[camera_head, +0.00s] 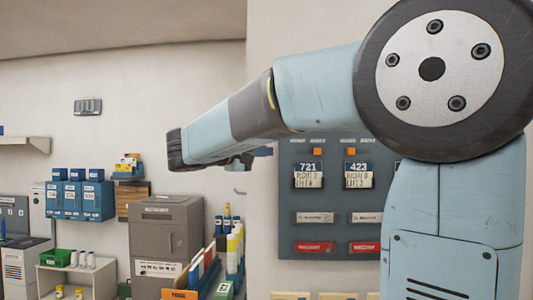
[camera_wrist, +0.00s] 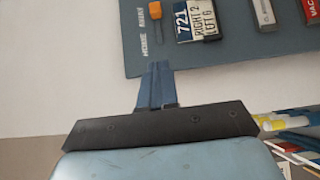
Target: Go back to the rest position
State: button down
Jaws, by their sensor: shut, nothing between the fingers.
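My gripper (camera_wrist: 157,85) shows in the wrist view with its two blue fingers together and nothing between them. The fingertips stand over bare wall near the edge of the grey mailbox panel (camera_wrist: 215,52). In the head view my blue arm reaches left from the upper right, and a small part of the gripper (camera_head: 262,152) shows near the panel's upper left edge. The panel (camera_head: 330,225) carries the number plates 721 (camera_head: 308,175) and 423 (camera_head: 359,175), each below an orange square. My arm hides the panel's right part and top edge.
A grey cabinet (camera_head: 166,235) stands left of the panel, with blue boxes (camera_head: 80,200) further left. Files and bottles (camera_head: 235,250) stand between cabinet and panel. A white shelf (camera_head: 75,280) with a green bin (camera_head: 56,257) is at lower left. The upper left wall is mostly bare.

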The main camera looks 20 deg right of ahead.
jog(key=shift+d+f, duration=0.1)
jog(key=shift+d, duration=0.05)
jog(key=s+d+f+g+y, duration=0.1)
jog(key=s+d+f+y, duration=0.3)
jog(key=s+f, duration=0.35)
jog(key=s+a+f+m+y, duration=0.2)
jog(key=s+f+y, duration=0.4)
jog(key=f, duration=0.4)
jog(key=s+a+f+m+y, duration=0.2)
jog(key=s+a+f+y, duration=0.1)
jog(key=s+f+y, duration=0.4)
notch_tip(320, 180, down, 3)
jog(key=shift+s+a, duration=0.4)
jog(key=shift+s, duration=0.65)
